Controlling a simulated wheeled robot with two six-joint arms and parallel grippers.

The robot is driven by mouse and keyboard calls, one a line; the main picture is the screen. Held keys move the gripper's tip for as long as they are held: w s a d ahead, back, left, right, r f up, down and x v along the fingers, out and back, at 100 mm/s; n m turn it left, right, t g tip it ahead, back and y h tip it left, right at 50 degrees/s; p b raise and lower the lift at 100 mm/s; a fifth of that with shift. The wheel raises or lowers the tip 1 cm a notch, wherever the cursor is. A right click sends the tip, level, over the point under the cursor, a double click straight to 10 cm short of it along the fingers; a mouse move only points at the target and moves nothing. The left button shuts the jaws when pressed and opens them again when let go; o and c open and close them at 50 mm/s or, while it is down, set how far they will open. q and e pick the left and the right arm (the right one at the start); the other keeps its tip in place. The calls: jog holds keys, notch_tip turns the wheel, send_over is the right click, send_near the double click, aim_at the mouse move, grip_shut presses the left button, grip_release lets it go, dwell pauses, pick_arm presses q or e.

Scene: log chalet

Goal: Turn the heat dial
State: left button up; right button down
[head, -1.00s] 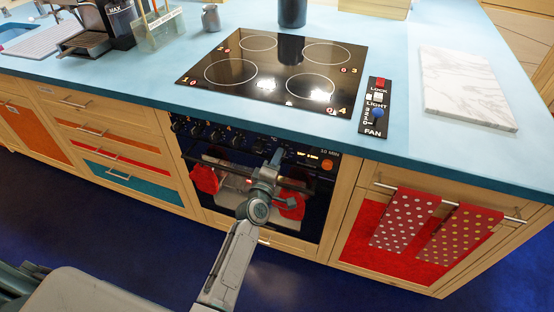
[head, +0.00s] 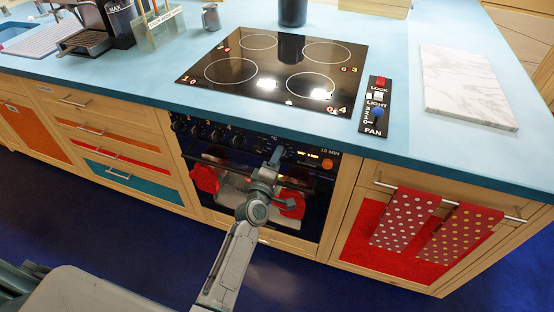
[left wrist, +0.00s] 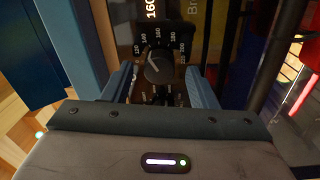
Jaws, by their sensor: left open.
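The heat dial (left wrist: 158,66) is a dark round knob with a pale pointer line, ringed by white numbers from 120 to 200, in the left wrist view. Its pointer tilts up and left. The fingers of my left gripper (left wrist: 160,88) are open, one on each side of the dial; I cannot tell whether they touch it. In the head view my left gripper (head: 276,157) is at the right part of the oven's control panel and hides the dial there.
The black oven (head: 232,170) has a row of other knobs (head: 215,134) to the left and an orange-red button (head: 327,163) to the right. Red oven mitts (head: 204,178) hang in front. The blue counter (head: 150,75) with a black cooktop (head: 270,68) overhangs the panel.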

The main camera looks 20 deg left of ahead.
pick_arm(q)
jog(key=s+b, duration=0.2)
jog(key=s, duration=0.8)
jog(key=shift+s+a+f, duration=0.15)
jog(key=shift+f, duration=0.05)
pick_arm(e)
jog(key=shift+w+a+r, duration=0.15)
jog(key=shift+w+r, duration=0.75)
jog(key=shift+w, duration=0.3)
jog(key=shift+w+a+r, duration=0.15)
jog(key=shift+w+r, duration=0.7)
jog(key=shift+w, duration=0.3)
